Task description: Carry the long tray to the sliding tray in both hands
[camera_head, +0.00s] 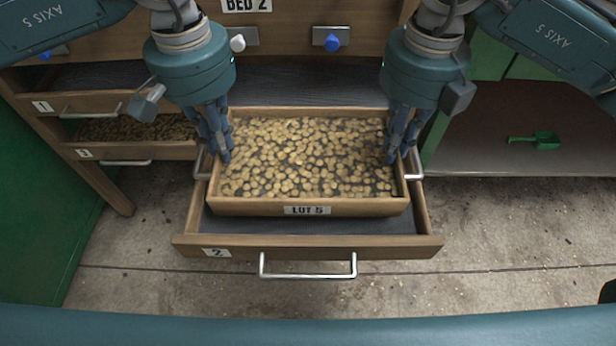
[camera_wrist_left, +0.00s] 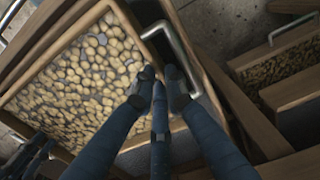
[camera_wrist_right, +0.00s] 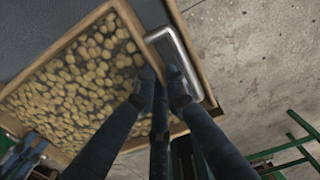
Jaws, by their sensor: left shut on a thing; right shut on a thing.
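The long tray (camera_head: 306,206), a wooden box labelled LOT 5 and filled with pale beans, sits level inside or just over the sliding tray (camera_head: 330,247), an open wooden drawer marked 2. I cannot tell if it touches the drawer floor. The fingers partly hide both handles.
Drawer 3 (camera_head: 100,152), holding darker beans, and drawer 1 (camera_head: 45,105) are at the left. A green scoop (camera_head: 540,140) lies on a shelf at the right. Knobs (camera_head: 332,43) sit on the front above. The concrete floor before the drawer is clear.

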